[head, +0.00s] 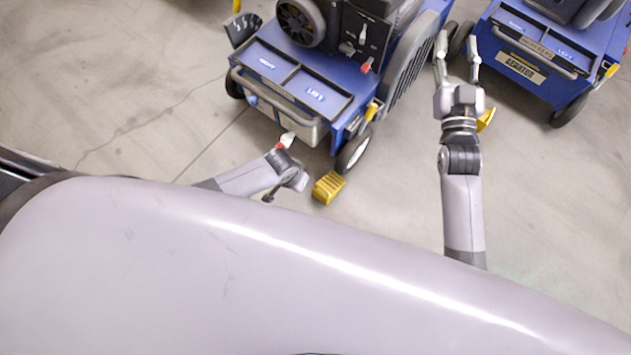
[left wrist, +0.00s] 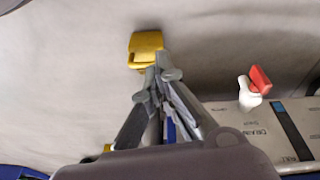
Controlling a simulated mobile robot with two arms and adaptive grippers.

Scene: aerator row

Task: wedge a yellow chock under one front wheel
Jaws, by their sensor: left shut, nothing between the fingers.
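A yellow ribbed chock (head: 328,188) lies on the floor in the head view, a little in front of the right front wheel (head: 353,150) of the middle blue aerator (head: 325,100) and apart from it. A yellow chock (left wrist: 146,44) also shows in the left wrist view, beyond the tips of my left gripper (left wrist: 162,66). That gripper is shut and empty; the tips overlap the chock's lower edge, and contact cannot be told. My right gripper (head: 457,50) is open and empty between the two aerators. Another yellow piece (head: 486,119) is partly hidden behind it.
A second blue aerator (head: 560,55) stands at the upper right. A red-and-white drain valve (head: 286,141) sticks out from the middle machine's front; it also shows in the left wrist view (left wrist: 254,90). Bare concrete floor (head: 130,90) lies open at the left.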

